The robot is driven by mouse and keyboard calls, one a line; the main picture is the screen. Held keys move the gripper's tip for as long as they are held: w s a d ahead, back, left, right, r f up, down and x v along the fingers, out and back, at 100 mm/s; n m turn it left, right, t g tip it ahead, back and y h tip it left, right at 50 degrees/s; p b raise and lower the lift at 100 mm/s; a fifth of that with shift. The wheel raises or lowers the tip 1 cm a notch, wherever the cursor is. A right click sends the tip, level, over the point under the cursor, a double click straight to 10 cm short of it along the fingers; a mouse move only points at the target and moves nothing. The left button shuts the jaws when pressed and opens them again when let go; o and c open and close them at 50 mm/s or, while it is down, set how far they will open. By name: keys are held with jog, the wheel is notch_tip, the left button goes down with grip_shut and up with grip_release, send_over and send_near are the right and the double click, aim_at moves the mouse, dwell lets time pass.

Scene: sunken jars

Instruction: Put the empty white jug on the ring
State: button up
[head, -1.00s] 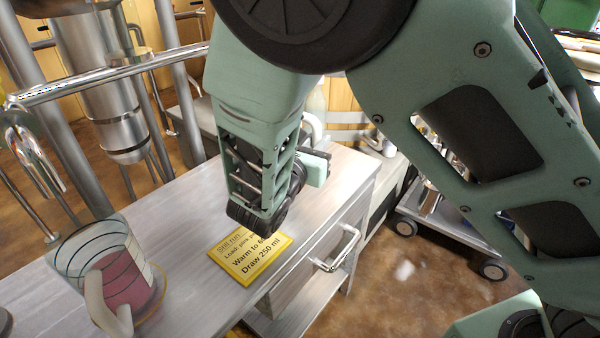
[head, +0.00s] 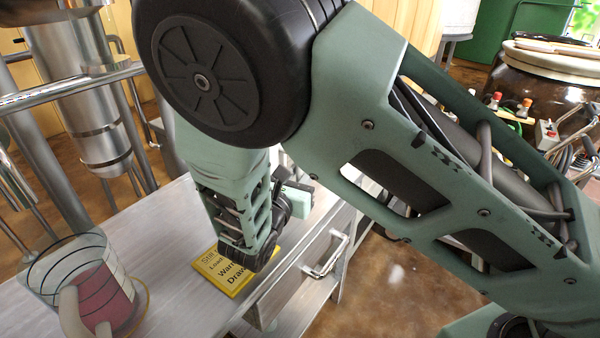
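A clear measuring jug (head: 92,285) with dark graduation lines, a pale handle and pink liquid stands upright at the lower left of the bench. A thin yellow ring (head: 149,296) shows on the bench around its base. I cannot make out an empty white jug; only a small pale patch shows behind my wrist, too covered to name. My gripper (head: 290,198) is over the bench, right of the pink-filled jug and beyond the yellow card. My wrist hides its fingertips, so I cannot see whether it is open or holds anything.
A yellow card (head: 235,284) with printed text lies near the bench's (head: 165,235) front edge. A drawer with a metal handle (head: 328,256) is below. Steel pipes and a cylinder (head: 75,80) stand at the left. A large dark jar (head: 545,85) is at the upper right.

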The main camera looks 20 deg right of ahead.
jog(key=shift+o, duration=0.9)
jog(key=shift+r, duration=0.1)
